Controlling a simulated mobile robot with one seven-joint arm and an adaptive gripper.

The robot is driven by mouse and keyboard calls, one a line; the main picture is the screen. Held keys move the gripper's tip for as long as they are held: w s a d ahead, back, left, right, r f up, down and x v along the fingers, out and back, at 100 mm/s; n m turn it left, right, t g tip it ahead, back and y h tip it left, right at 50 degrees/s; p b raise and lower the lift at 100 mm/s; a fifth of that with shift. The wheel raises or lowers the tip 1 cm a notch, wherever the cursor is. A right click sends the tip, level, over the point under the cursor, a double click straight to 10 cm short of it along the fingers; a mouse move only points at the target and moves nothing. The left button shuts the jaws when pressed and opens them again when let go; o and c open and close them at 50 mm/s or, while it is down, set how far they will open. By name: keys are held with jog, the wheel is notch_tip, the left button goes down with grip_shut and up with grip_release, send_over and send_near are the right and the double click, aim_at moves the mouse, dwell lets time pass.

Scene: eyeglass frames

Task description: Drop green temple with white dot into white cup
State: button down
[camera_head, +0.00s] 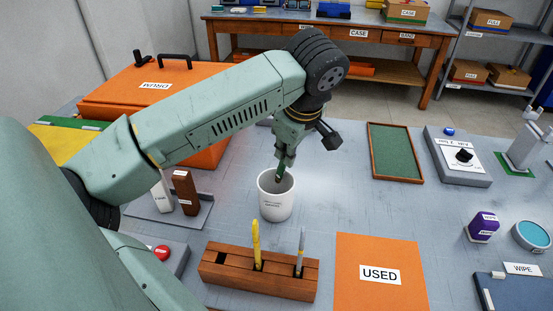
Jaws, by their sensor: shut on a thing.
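My gripper (284,159) points down just above the white cup (276,205), which stands upright on the grey table with dark lettering on its side. The gripper is shut on a green temple (280,174), a thin dark green piece that hangs down between the fingers. Its lower end is at the cup's mouth and seems to reach inside the rim. The white dot on the temple cannot be made out at this size. The cup's bottom inside is hidden by its front wall.
A wooden pen holder (258,272) with a yellow and a grey tool stands in front of the cup. An orange mat (382,250) marked USED lies to its right. A green-lined tray (395,152) is at the back right.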

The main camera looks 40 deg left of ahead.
jog(key=shift+f+b, duration=0.65)
jog(key=shift+f, duration=1.55)
jog(key=c, duration=1.7)
grip_release()
jog(key=shift+r, duration=0.15)
jog(key=v, duration=1.1)
jog(key=shift+d+r, duration=0.15)
jog(key=shift+r, duration=0.25)
